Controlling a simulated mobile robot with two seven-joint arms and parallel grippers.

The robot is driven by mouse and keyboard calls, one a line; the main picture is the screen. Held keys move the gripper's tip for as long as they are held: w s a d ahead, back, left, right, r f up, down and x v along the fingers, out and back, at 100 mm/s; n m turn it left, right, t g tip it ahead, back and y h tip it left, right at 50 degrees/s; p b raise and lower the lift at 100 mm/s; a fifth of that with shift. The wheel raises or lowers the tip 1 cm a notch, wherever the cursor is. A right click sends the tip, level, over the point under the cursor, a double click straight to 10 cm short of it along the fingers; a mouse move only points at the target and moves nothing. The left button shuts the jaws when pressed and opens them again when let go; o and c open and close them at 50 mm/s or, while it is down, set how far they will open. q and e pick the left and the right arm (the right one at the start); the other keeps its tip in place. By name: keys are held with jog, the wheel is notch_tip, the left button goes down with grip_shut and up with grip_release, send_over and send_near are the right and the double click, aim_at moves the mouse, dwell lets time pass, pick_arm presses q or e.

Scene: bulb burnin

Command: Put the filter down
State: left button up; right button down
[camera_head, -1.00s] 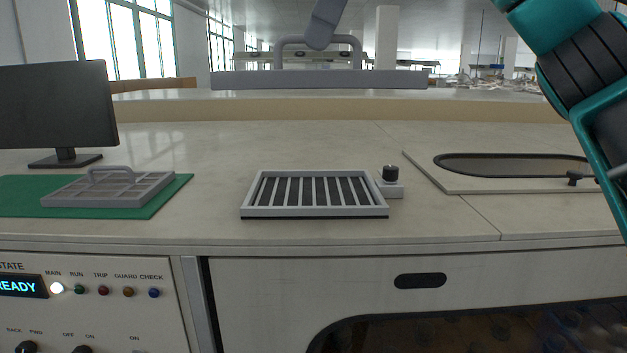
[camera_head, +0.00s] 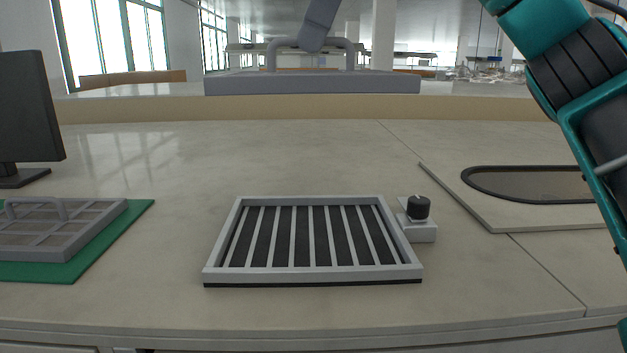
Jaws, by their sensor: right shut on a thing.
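The filter (camera_head: 312,84) is a flat grey panel with an arched handle on top, seen nearly edge-on at the upper middle. My right gripper (camera_head: 312,42) comes down from the top edge and is shut on the handle; only its lower end shows. The filter hangs level, well above the counter in the picture. Below it, a light grey slatted frame (camera_head: 312,274) with dark gaps lies on the counter. My left gripper is not in view.
A grey gridded panel with a handle (camera_head: 60,240) lies on a green mat (camera_head: 125,232) at left, by a monitor (camera_head: 28,105). A black knob (camera_head: 418,208) on a block adjoins the slatted frame. A plate with a dark oval window (camera_head: 535,184) lies right. Counter between is clear.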

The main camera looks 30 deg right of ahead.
notch_tip(320, 180, down, 19)
jog(key=shift+s+d+r+b, duration=0.1)
jog(key=shift+r+b, duration=0.1)
jog(key=shift+b, duration=0.55)
jog(key=shift+f, duration=0.1)
jog(key=shift+f, duration=0.1)
jog(key=c, duration=1.7)
grip_release()
jog(key=shift+f, duration=0.1)
jog(key=o, duration=0.5)
